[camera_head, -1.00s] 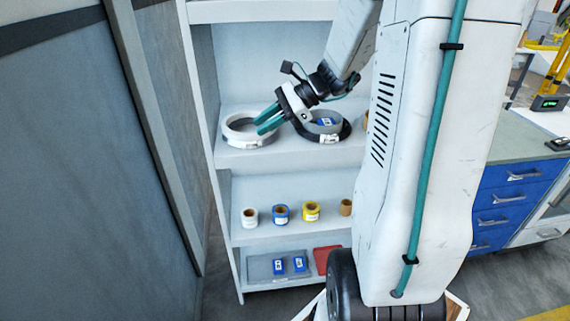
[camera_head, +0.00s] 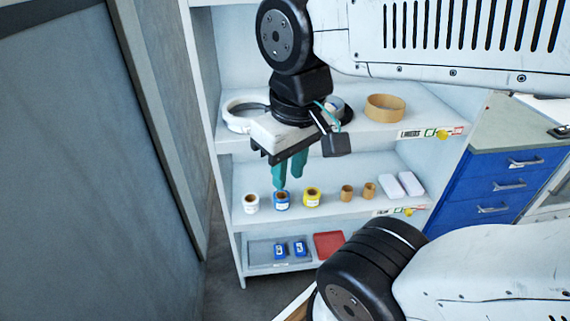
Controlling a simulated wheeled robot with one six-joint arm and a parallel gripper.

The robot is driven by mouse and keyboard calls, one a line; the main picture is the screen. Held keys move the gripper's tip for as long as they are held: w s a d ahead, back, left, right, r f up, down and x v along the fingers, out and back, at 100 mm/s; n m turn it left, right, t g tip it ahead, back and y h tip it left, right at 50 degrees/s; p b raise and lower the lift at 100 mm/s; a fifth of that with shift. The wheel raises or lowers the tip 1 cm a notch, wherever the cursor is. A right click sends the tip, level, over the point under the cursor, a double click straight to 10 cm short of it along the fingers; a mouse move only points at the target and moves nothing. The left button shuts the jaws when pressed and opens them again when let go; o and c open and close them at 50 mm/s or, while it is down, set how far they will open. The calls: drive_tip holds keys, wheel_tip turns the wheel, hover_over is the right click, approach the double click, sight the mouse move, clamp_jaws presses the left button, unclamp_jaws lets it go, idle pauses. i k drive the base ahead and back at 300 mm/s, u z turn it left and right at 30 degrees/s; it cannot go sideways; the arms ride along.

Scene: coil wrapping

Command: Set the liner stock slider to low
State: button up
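The liner stock slider (camera_head: 441,135) is a small yellow knob on the front edge of the upper shelf, at right. It sits between a green and a red marking, roughly mid-strip. The label beside it seems to read LINERS. My gripper (camera_head: 289,180) points down in front of the shelves, well left of the slider. Its two teal fingers have a narrow gap between them, and nothing shows between them. They appear in front of the middle shelf, above the blue roll. My arm comes in from the upper right, above the slider, which is in clear view.
A similar slider strip (camera_head: 404,211) is on the middle shelf's edge. The upper shelf holds a white ring (camera_head: 236,120), a dark ring partly hidden, and a tan ring (camera_head: 385,108). Small rolls and white packs (camera_head: 401,184) stand below. A blue drawer cabinet (camera_head: 500,182) is at right.

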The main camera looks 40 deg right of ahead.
sight(443, 134)
drive_tip(key=z, duration=2.05)
